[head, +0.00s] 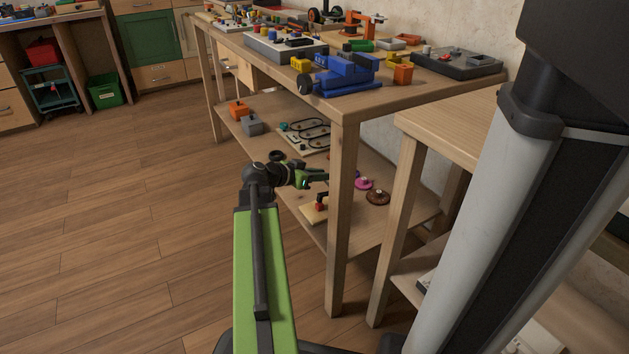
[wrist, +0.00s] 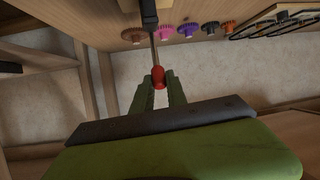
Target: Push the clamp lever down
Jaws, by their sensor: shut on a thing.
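The clamp stands on a small wooden base (head: 313,214) on the lower shelf of the workbench, below my gripper in the head view. In the wrist view its lever is a thin grey rod (wrist: 153,52) running from a dark mount (wrist: 148,14) to a red knob (wrist: 159,78). My gripper (wrist: 160,88) has its green fingers shut on the red knob, one on each side. In the head view my gripper (head: 322,177) is beside the front table leg, and the lever is too small there to judge its angle well.
A brown gear (head: 377,198) and a pink gear (head: 364,183) lie on the shelf behind the table leg (head: 342,220). A board with dark loops (head: 308,135) lies farther left on the shelf. The tabletop above holds a blue vise (head: 345,72). Floor to the left is clear.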

